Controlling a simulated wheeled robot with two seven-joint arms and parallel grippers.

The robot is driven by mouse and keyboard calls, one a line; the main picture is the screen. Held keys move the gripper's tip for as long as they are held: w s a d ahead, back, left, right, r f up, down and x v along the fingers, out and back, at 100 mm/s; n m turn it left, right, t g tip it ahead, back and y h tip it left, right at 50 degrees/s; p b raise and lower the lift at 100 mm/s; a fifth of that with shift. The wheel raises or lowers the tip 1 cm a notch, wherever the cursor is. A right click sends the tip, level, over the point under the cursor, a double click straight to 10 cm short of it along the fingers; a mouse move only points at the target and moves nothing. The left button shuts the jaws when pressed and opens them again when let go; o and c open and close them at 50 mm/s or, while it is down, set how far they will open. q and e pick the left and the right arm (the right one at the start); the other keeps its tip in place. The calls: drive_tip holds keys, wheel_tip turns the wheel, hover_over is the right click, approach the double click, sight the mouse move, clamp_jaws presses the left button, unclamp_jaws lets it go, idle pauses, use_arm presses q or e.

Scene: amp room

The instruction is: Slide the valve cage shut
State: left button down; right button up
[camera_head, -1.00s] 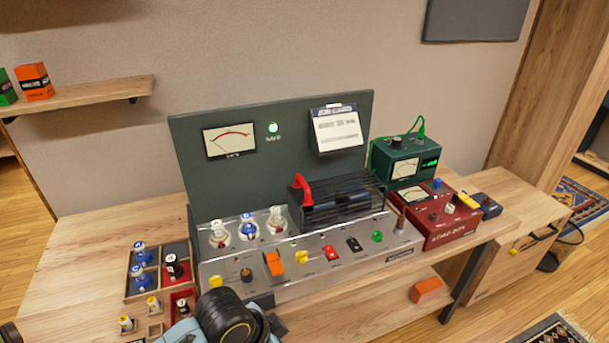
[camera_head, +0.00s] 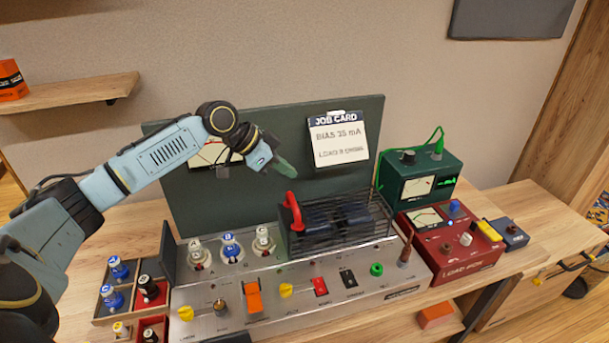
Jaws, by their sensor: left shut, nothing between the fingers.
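The valve cage (camera_head: 372,220) is a dark barred cage on the right part of the silver amp chassis (camera_head: 345,262). It stands around dark blocks. Its red handle (camera_head: 293,212) rises at the cage's left end. Three valves, a left one (camera_head: 200,254), a middle one (camera_head: 231,246) and a right one (camera_head: 263,241), stand uncovered left of the cage. My left gripper (camera_head: 287,169) is shut and empty, in the air above and slightly left of the red handle, in front of the dark back panel. It looks apart from the handle. My right gripper is out of view.
A job card (camera_head: 338,138) hangs on the back panel (camera_head: 372,112). A green meter box (camera_head: 420,178) and a red load box (camera_head: 452,243) stand right of the cage. A compartment tray (camera_head: 102,312) with valves lies left of the chassis. Knobs and switches line the chassis front.

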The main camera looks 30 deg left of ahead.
sight(294, 200)
use_arm(q)
drive_tip(key=shift+w+d+f, duration=0.2)
drive_tip(key=shift+d+f, duration=0.5)
drive_tip(key=shift+f, duration=0.2)
drive_tip(key=x, duration=0.6)
drive_tip(key=shift+w+d+f, duration=0.1)
drive_tip(key=shift+w+f, duration=0.05)
drive_tip(key=shift+f, duration=0.25)
drive_tip(key=s+a, duration=0.2)
drive_tip(key=shift+s+a+f, duration=0.2)
drive_tip(key=shift+s+f, duration=0.05)
drive_tip(key=shift+s, duration=0.05)
drive_tip(key=shift+s+a, duration=0.1)
drive_tip(key=shift+s, duration=0.15)
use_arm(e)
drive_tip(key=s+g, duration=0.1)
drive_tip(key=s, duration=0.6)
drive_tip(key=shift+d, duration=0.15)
